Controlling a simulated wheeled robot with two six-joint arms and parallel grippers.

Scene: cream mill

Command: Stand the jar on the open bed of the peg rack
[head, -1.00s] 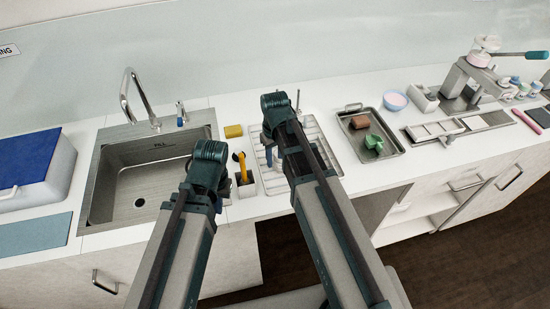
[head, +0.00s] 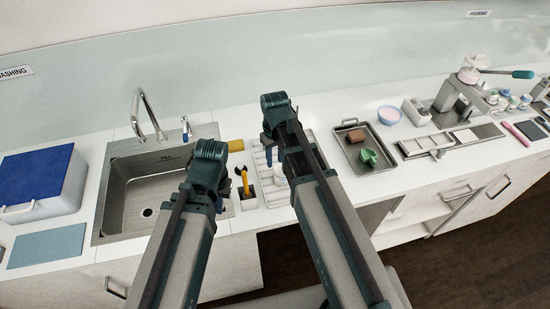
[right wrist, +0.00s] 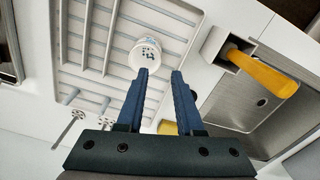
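A small white jar (right wrist: 148,52) with dark marks on its top is on the ribbed bed of the pale peg rack (right wrist: 100,22) in the right wrist view. My right gripper (right wrist: 160,72) is open and empty. The jar lies just beyond its fingertips, nearer the left finger in the picture. In the head view the rack (head: 262,190) stands right of the sink, and my right arm hides much of it. A white piece of what looks like the jar (head: 280,172) shows beside that arm. My left gripper (head: 207,165) is over the sink's right edge, its fingertips hidden.
The sink (head: 130,190) is at the left, with a yellow sponge (head: 236,145) behind its right side. A holder with a yellow-handled tool (head: 243,183) stands between sink and rack. A steel tray (head: 350,155) with brown and green items lies right of the rack.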

